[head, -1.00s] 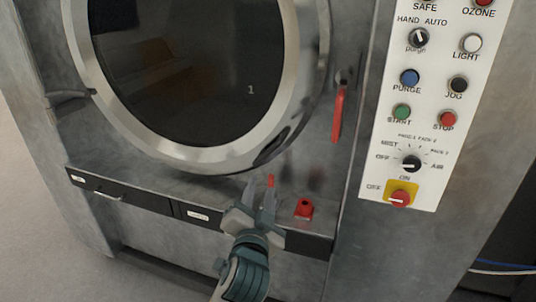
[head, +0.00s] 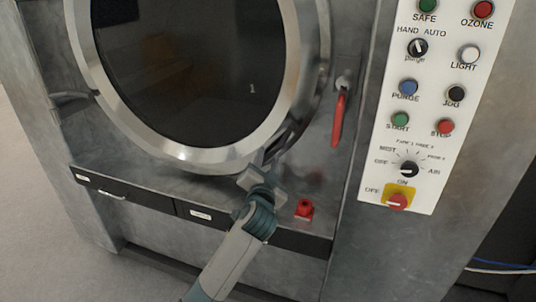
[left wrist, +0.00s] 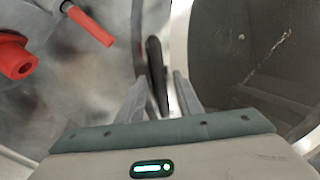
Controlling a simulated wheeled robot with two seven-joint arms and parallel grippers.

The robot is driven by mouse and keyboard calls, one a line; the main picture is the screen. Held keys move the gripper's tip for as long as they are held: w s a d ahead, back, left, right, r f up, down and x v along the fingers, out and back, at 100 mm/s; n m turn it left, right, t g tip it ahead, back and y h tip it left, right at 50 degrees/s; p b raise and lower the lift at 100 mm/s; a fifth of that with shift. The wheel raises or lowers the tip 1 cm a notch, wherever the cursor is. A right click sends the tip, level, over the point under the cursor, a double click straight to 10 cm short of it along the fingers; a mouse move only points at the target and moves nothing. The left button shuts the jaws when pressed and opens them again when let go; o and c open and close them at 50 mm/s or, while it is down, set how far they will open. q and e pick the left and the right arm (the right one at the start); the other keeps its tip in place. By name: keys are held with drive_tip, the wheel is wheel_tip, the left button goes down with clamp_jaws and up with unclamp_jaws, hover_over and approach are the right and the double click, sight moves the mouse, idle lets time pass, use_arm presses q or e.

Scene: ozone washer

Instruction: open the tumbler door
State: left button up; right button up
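The round tumbler door, with a wide metal ring (head: 190,158) and dark glass (head: 180,80), looks closed in the head view. My left gripper (head: 271,160) is at the ring's lower right edge. In the left wrist view, a slim black handle (left wrist: 154,68) stands between the two fingers of my left gripper (left wrist: 160,80). The fingers are apart, one on each side of it. I cannot tell whether either finger touches it. In the head view the gripper's tips are hard to make out against the door edge. My right gripper is not in view.
A red lever (head: 339,119) hangs right of the door. A white control panel (head: 425,120) with several buttons is at the right.

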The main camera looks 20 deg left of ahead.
use_arm(q)
drive_tip(key=shift+x, duration=0.8)
clamp_jaws()
